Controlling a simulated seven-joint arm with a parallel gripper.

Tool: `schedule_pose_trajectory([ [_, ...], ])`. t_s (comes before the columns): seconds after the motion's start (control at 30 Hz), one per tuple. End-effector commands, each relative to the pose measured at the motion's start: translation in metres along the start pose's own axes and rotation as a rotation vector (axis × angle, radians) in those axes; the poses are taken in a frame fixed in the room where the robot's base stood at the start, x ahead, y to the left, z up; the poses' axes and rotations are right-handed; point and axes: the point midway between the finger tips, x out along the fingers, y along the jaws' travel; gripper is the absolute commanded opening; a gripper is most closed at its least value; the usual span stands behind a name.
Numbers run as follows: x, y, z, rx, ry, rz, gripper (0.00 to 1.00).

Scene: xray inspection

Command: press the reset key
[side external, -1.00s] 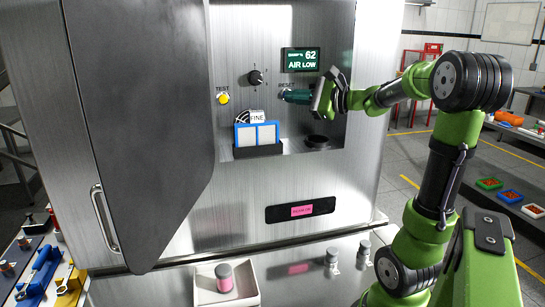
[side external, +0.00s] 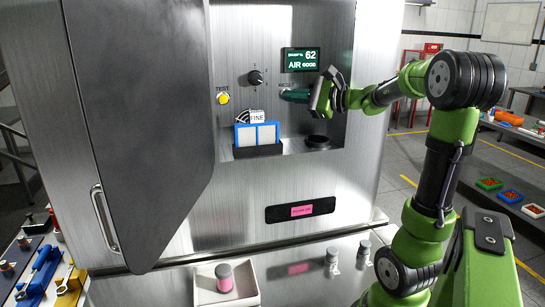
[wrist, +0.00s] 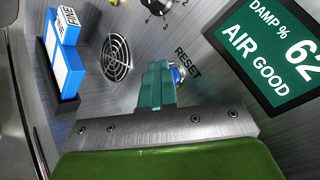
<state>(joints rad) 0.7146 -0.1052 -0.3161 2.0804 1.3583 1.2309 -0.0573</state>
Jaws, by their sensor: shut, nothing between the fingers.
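The reset key (wrist: 178,76) is a small blue button in a metal ring, set in the steel panel beside the "RESET" label in the wrist view. My gripper (wrist: 160,72) has its teal fingers shut and empty, with the tips at the key and hiding part of it. I cannot tell whether the tips still touch it. In the side view my gripper (side external: 287,95) reaches the panel from the right and covers the key. The display (side external: 301,60) reads "62" and "AIR GOOD"; it also shows in the wrist view (wrist: 268,50).
A yellow TEST button (side external: 223,98) and black knob (side external: 256,77) sit left of my gripper. A blue-framed filter (side external: 257,136) stands below in a black holder. A large dark door (side external: 140,120) hangs open at left. A white tray (side external: 203,292) with a pink-banded jar lies below.

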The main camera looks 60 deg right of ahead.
Motion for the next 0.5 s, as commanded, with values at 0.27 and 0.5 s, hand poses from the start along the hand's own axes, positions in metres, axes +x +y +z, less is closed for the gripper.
schedule_pose_trajectory([
  [0.27, -0.0062, 0.0041, 0.0026, 0.000, 0.003, -0.001, 0.00],
  [0.5, -0.0066, 0.0044, 0.0031, 0.000, 0.003, 0.000, 0.00],
])
